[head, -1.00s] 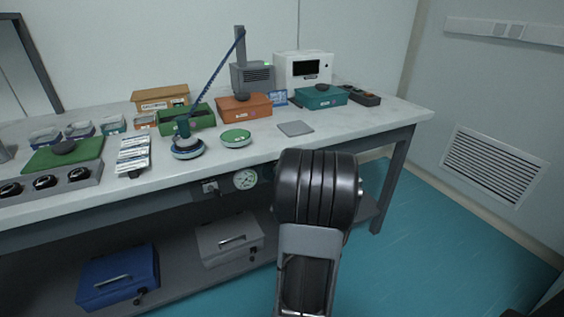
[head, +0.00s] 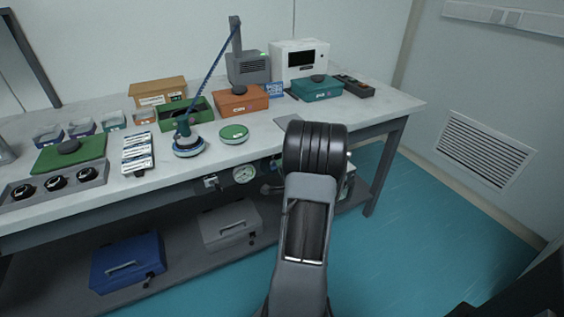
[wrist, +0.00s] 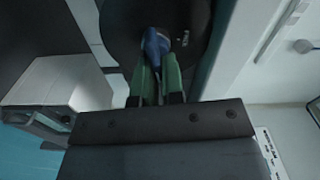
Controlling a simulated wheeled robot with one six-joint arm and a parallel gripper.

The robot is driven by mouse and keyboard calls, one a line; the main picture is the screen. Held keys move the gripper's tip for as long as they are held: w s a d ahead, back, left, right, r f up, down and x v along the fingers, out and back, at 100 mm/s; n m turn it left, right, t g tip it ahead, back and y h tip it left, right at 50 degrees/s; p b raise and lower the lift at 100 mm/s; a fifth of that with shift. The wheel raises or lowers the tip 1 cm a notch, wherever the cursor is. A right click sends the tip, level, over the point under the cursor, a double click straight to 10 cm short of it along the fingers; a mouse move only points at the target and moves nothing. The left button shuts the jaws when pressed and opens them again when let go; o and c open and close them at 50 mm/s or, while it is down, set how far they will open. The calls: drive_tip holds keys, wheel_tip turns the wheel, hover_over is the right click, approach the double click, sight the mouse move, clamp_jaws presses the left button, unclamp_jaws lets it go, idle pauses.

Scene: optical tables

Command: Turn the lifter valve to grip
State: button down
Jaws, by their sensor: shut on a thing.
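In the wrist view, my gripper (wrist: 157,72) has two green fingers shut on a blue handle (wrist: 155,42), which looks like the valve's lever. The handle lies over a dark round plate (wrist: 190,22) with a small white marking too blurred to read. In the head view, my arm hides the gripper and most of the valve at the table's front edge. The lifter (head: 188,146), a blue-rimmed pad with a coiled blue hose, stands on the tabletop. A round pressure gauge (head: 244,174) is under the front edge, left of my arm.
The table (head: 225,160) carries a green disc (head: 234,134), an orange box (head: 241,100), a teal box (head: 316,89) and a white machine (head: 298,60). A blue case (head: 127,262) and a grey case (head: 229,224) are on the lower shelf. The floor at right is clear.

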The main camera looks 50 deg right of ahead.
drive_tip(key=shift+f+m+p, duration=0.1)
drive_tip(key=shift+m+p, duration=0.25)
drive_tip(key=shift+m, duration=0.45)
drive_tip(key=c, duration=1.2)
unclamp_jaws()
drive_tip(key=shift+c, duration=0.2)
drive_tip(key=p+v, duration=0.1)
drive_tip(key=v, duration=1.2)
drive_tip(key=shift+s, duration=0.4)
drive_tip(key=shift+a+f, duration=0.1)
drive_tip(key=shift+f, duration=0.05)
